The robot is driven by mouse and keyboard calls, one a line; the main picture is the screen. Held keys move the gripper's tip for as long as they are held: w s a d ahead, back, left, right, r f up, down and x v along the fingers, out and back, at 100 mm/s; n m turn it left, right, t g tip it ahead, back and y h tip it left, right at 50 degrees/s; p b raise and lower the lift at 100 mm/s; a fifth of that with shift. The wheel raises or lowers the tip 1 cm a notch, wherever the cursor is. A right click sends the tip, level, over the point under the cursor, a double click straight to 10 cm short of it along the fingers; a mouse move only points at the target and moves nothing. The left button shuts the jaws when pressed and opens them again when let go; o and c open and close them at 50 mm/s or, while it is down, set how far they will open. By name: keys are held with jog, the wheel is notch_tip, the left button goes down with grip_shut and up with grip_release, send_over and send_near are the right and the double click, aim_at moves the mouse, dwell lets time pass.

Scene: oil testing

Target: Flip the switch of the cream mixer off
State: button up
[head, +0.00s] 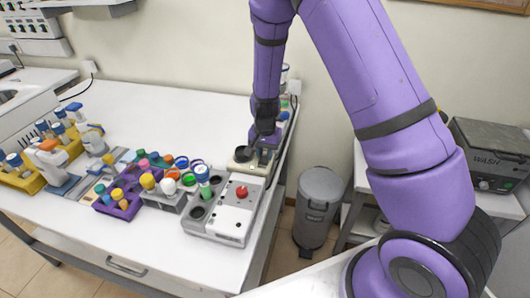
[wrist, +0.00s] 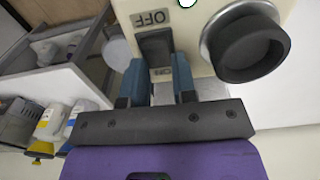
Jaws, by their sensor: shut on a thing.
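The cream mixer (head: 236,165) stands near the right edge of the white table, with a dark round top. In the head view my gripper (head: 265,138) is at the mixer, and the switch is hidden.
A grey box with a red button (head: 242,192) and racks of colourful-capped bottles (head: 120,203) stand left of and in front of the mixer. A grey bin (head: 318,205) stands on the floor to the right. The table's back left is clear.

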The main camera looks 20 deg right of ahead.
jog(key=shift+s+a+r+t+h, duration=0.15)
jog(key=shift+s+t+h, duration=0.15)
jog(key=shift+t+h, duration=0.55)
jog(key=shift+t, duration=0.25)
jog(key=o, duration=0.9)
jog(key=shift+v, duration=5.35)
jog(key=shift+r, duration=0.1)
